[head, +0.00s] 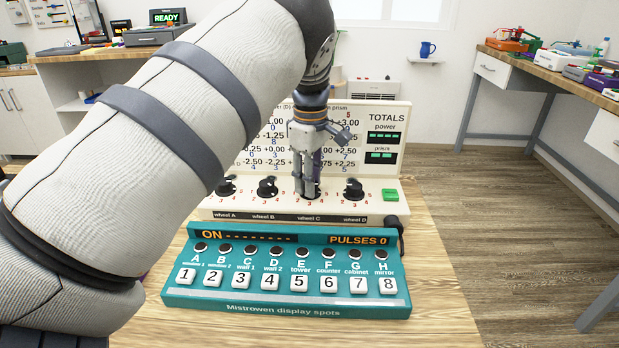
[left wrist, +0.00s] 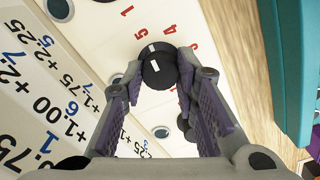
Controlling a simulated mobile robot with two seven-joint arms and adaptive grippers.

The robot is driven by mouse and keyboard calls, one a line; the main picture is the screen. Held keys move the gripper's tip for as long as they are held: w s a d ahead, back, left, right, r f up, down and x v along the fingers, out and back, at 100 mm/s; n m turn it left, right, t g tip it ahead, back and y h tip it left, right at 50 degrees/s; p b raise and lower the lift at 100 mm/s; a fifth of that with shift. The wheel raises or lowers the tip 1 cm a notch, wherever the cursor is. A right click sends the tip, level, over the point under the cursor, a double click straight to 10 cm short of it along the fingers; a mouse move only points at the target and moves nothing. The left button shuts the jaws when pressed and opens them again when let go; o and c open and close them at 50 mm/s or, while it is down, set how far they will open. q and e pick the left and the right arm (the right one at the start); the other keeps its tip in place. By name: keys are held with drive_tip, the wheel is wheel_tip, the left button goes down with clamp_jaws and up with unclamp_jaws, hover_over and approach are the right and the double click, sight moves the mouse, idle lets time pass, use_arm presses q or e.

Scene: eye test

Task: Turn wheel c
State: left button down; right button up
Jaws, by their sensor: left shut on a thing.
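Wheel C (left wrist: 160,66) is a black round knob with white marks on its top, ringed by red numbers on a cream panel (head: 240,207). My left gripper (head: 308,188) comes down over wheel C from above in the head view and hides most of it. In the left wrist view the fingertips (left wrist: 160,72) press on both sides of the knob, so the gripper is shut on it. White marks show on the knob near the red 5. My right gripper is in neither view.
Wheel A (head: 226,187), wheel B (head: 267,188) and wheel D (head: 354,190) flank wheel C; a green button (head: 390,195) is at right. A chart board (head: 384,113) with TOTALS stands behind. A teal console (head: 180,299) reading ON and PULSES 0 lies in front.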

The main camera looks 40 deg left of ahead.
use_arm(q)
drive_tip(key=m, duration=0.3)
drive_tip(key=shift+r+p, duration=0.1)
drive_tip(key=shift+p, duration=0.25)
drive_tip(key=m, duration=0.9)
drive_tip(key=shift+p, duration=0.35)
drive_tip(key=shift+m, duration=2.2)
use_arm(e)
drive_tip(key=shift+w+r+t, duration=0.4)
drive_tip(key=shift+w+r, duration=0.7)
use_arm(q)
drive_tip(key=shift+s, duration=0.1)
drive_tip(key=c, duration=1.2)
unclamp_jaws()
drive_tip(key=shift+c, duration=0.2)
